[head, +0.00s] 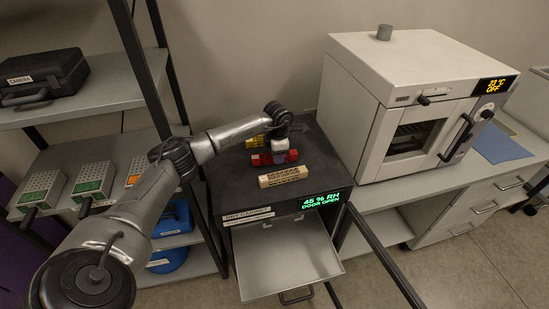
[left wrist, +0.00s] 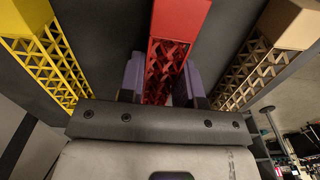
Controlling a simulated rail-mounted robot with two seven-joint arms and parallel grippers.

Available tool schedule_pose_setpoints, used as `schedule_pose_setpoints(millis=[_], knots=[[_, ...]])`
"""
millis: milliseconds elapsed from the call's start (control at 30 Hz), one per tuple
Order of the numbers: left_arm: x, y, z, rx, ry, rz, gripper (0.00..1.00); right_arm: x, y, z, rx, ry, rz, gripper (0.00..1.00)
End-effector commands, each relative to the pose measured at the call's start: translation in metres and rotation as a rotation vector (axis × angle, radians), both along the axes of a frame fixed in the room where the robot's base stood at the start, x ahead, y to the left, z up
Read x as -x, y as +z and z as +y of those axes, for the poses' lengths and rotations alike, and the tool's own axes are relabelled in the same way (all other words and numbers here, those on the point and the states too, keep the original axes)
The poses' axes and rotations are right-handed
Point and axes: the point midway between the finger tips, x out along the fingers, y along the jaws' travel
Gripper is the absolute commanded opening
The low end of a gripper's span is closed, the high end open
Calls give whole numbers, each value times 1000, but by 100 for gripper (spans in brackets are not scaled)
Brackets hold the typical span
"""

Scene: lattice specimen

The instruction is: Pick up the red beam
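The red beam (head: 291,156) lies on the black top of the dry cabinet, between a yellow beam (head: 256,141) and a tan beam (head: 283,176). My left gripper (head: 280,153) is low over the red beam, pointing down, and hides part of it. In the left wrist view the red beam (left wrist: 178,22), with a solid end and a lattice middle, runs between the two purple-grey fingers of my left gripper (left wrist: 163,78). The fingers stand apart on either side of it and look open; contact is not clear. My right gripper is not in view.
The dry cabinet (head: 230,194) has its drawer (head: 285,262) pulled out in front. A white oven (head: 358,110) stands close on the right. A shelf rack (head: 95,130) with grey boxes and a black case (head: 42,78) is on the left. The yellow and tan beams flank the gripper closely.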

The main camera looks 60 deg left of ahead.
Motion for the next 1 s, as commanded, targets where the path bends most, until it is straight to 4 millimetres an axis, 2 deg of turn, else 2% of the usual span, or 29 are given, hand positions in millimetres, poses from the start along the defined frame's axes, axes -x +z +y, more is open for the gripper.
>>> schedule_pose_setpoints(millis=[33, 200, 567, 667, 833, 1000], knots=[[0, 0, 0, 0, 0, 0, 24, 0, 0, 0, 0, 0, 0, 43], [0, 0, 0, 0, 0, 0, 8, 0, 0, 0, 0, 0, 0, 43], [0, 5, 0, -1, 0, -1, 8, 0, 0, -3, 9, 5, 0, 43], [-1, 14, 0, -1, 0, -4, 8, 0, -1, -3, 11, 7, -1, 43], [-1, 43, 1, -1, 0, -6, 8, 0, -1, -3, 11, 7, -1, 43], [-17, 63, -34, 2, -6, -6, 8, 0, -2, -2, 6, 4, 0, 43]])
